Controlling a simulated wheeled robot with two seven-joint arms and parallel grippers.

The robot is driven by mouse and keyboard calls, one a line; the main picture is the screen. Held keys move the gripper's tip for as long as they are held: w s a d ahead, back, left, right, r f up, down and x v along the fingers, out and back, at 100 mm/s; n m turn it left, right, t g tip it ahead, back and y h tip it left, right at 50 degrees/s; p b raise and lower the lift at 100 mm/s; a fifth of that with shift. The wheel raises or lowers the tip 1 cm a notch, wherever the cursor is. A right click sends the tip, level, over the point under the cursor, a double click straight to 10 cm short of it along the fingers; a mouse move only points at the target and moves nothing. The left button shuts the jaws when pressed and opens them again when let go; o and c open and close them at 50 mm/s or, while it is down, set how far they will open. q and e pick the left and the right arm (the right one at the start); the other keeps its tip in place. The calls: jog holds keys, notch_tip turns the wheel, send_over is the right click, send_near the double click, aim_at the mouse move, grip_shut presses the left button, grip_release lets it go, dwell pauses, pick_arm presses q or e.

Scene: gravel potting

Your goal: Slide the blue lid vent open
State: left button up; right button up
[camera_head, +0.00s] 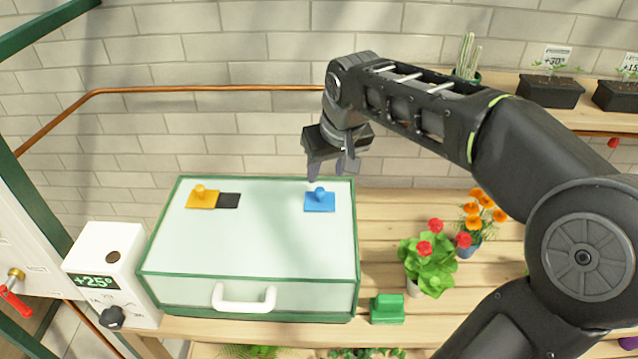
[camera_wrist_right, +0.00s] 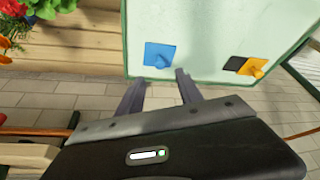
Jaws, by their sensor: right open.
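The blue lid vent (camera_head: 320,203) is a flat square plate with a round knob, on the right part of the pale lid (camera_head: 262,240) of a green-edged box. No dark opening shows beside it. It also shows in the right wrist view (camera_wrist_right: 159,55), just beyond the fingertips. My right gripper (camera_head: 330,172) is open and empty above the lid's back edge, close to the blue knob but apart from it. In the wrist view its two fingers (camera_wrist_right: 160,80) are spread toward the blue vent. My left gripper is not in view.
A yellow vent (camera_head: 202,197) sits left on the lid beside a dark square opening (camera_head: 229,200). A white handle (camera_head: 244,299) is on the box front. A white device (camera_head: 110,270) stands left. Potted flowers (camera_head: 428,262) and a green block (camera_head: 387,309) stand right.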

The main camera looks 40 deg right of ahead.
aim_at(320, 190)
jog(key=shift+p+x, duration=0.6)
jog(key=shift+x, duration=3.3)
jog(key=shift+c, duration=0.4)
grip_shut()
